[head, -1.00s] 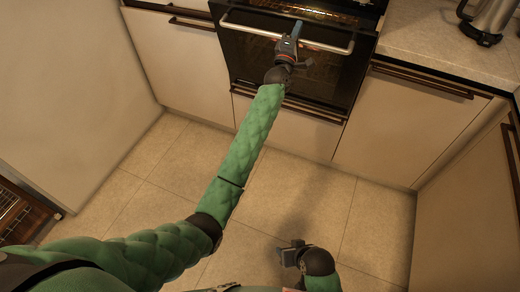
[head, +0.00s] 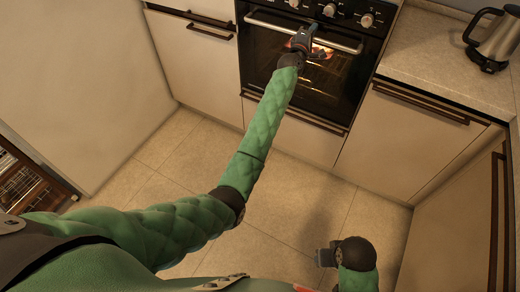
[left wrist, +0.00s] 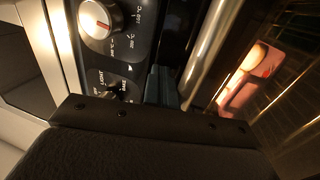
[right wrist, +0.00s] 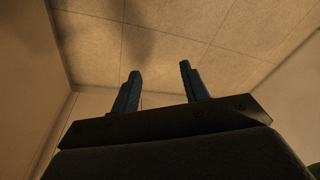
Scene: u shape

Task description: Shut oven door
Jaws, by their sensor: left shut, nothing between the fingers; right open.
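The oven door (head: 343,88) is dark glass with a silver bar handle (head: 268,24) along its top. It stands upright, roughly in line with the cabinet fronts; I cannot tell whether a narrow gap remains. My left gripper (head: 307,33) is shut and empty at the handle, in front of the door's upper part. In the left wrist view, its fingers (left wrist: 165,88) are beside the handle bar (left wrist: 207,55); contact is unclear. My right gripper (head: 322,257) is open and empty low over the floor, and its spread fingers show in the right wrist view (right wrist: 160,88).
Oven knobs (head: 329,11) line the panel above the door. A kettle (head: 494,38) stands on the counter (head: 430,60) at right. Cabinets flank the oven, and an open-fronted rack (head: 28,187) is at lower left. The tiled floor (head: 290,195) is clear.

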